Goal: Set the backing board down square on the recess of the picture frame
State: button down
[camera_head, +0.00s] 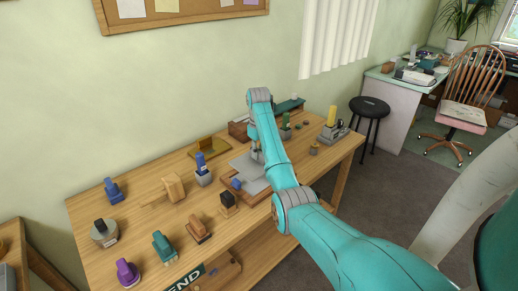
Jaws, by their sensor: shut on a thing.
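My gripper (257,153) is over the middle of the table, partly hidden by my own teal arm. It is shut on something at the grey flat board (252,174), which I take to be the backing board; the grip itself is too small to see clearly. A brown wooden edge (260,198) shows under and in front of the board, and looks like the picture frame. The arm covers the right side of both. I cannot tell whether the board touches the frame or sits square in its recess. A small blue block (236,184) shows at the board's left front.
The wooden table (140,222) holds several knobbed pieces. A grey vise-like block (331,130) stands right.

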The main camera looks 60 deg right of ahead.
aim_at(258, 163)
jog(key=shift+a, duration=0.1)
jog(key=shift+f, duration=0.2)
jog(key=shift+f, duration=2.75)
jog(key=shift+f, duration=1.05)
jog(key=c, duration=0.8)
grip_release()
jog(key=shift+c, duration=0.2)
jog(key=shift+r, duration=0.1)
notch_tip(258, 163, up, 7)
jog(key=shift+r, duration=0.15)
